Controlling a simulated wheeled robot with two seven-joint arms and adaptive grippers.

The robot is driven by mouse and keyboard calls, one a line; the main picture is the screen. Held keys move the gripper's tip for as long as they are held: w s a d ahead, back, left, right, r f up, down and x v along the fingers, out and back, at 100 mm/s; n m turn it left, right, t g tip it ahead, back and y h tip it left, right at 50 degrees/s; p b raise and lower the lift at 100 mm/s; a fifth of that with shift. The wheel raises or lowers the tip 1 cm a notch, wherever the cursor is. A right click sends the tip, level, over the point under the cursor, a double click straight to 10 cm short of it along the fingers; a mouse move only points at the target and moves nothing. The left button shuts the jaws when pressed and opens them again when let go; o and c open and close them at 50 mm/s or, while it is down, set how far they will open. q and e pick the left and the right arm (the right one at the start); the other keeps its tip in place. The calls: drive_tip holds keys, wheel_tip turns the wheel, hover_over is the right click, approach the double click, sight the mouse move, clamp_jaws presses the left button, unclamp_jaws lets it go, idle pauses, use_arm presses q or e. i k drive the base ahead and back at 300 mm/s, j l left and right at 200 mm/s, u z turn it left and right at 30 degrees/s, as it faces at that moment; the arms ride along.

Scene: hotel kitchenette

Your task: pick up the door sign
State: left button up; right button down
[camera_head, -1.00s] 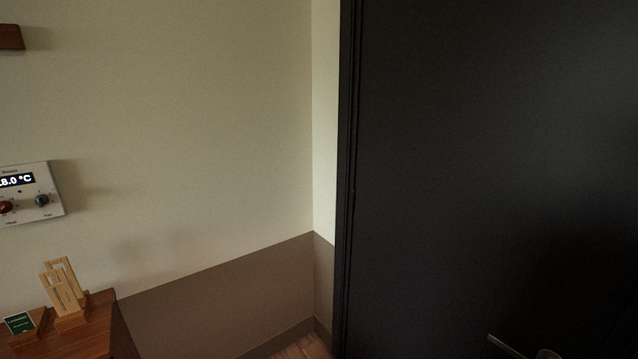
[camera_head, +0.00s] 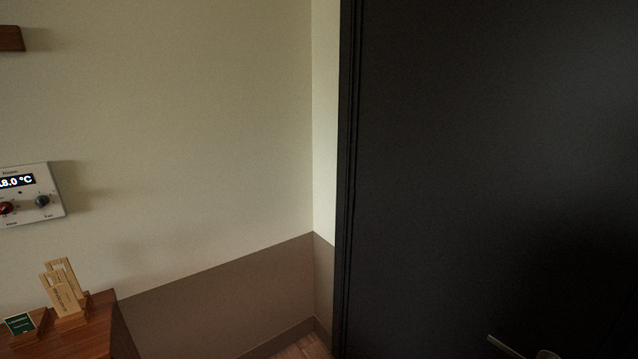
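Two light wooden tags, which look like door signs, (camera_head: 62,289) stand upright, slightly tilted, in a wooden holder (camera_head: 72,321) at the lower left. They stand one behind the other, with writing too small to read. The holder is on a brown wooden cabinet top (camera_head: 98,310). Neither of my grippers shows in the head view.
A small green card (camera_head: 19,324) stands left of the tags. A thermostat panel (camera_head: 30,195) with knobs is on the wall above. A dark door (camera_head: 490,160) with a metal handle (camera_head: 507,347) fills the right side. A strip of floor (camera_head: 304,348) shows between cabinet and door.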

sight(62, 296)
drive_tip(key=u, duration=1.7)
